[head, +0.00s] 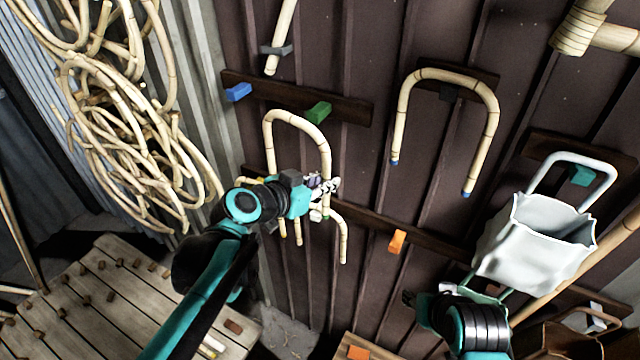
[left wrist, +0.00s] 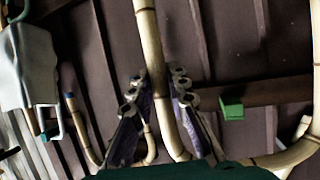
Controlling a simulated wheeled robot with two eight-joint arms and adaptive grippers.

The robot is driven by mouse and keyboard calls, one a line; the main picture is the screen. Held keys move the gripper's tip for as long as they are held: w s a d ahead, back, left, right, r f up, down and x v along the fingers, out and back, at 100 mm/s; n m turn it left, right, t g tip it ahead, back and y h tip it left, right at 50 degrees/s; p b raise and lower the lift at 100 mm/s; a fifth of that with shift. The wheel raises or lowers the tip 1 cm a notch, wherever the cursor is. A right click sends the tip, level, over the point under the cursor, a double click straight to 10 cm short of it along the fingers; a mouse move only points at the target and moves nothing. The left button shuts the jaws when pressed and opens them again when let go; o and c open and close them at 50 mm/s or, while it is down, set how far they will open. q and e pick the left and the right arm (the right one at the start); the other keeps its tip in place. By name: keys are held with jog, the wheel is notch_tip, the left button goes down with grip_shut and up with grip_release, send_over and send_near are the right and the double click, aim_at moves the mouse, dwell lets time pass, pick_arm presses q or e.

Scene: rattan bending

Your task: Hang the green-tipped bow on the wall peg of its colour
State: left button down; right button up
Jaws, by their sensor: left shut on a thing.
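The bow (head: 270,125) is a pale jointed rattan arch, held upright with its bend at the top. A small green tip shows low on its right leg. My left gripper (head: 326,187) is shut on that leg; in the left wrist view the rattan (left wrist: 150,45) passes between the fingers (left wrist: 155,105). The green peg (head: 318,112) sticks out from a dark wall rail, close to the bend in the head view. It also shows in the left wrist view (left wrist: 231,108), to the right of the held rattan and apart from it. My right gripper (head: 445,290) is low at the right, its fingers unclear.
A blue peg (head: 238,92) shares the green peg's rail. A blue-tipped bow (head: 402,105) hangs right, and an orange peg (head: 398,241) sits below. Another curved rattan piece (head: 343,240) hangs behind my left gripper. A white container (head: 535,240) is at right, near a teal peg (head: 580,176).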

pick_arm(q)
jog(key=shift+w+d+f+b, duration=0.1)
jog(key=shift+w+d+b, duration=0.2)
jog(key=shift+w, duration=0.35)
jog(key=shift+w+d+f+b, duration=0.1)
jog(key=shift+w+d+b, duration=0.15)
jog(key=shift+w, duration=0.35)
jog(key=w+d+f+b, duration=0.1)
jog(key=w+d+b, duration=0.1)
jog(key=w, duration=0.5)
jog(key=shift+w+d+f+b, duration=0.25)
jog(key=shift+d+b, duration=0.15)
jog(key=shift+d, duration=0.1)
jog(key=c, duration=1.4)
grip_release()
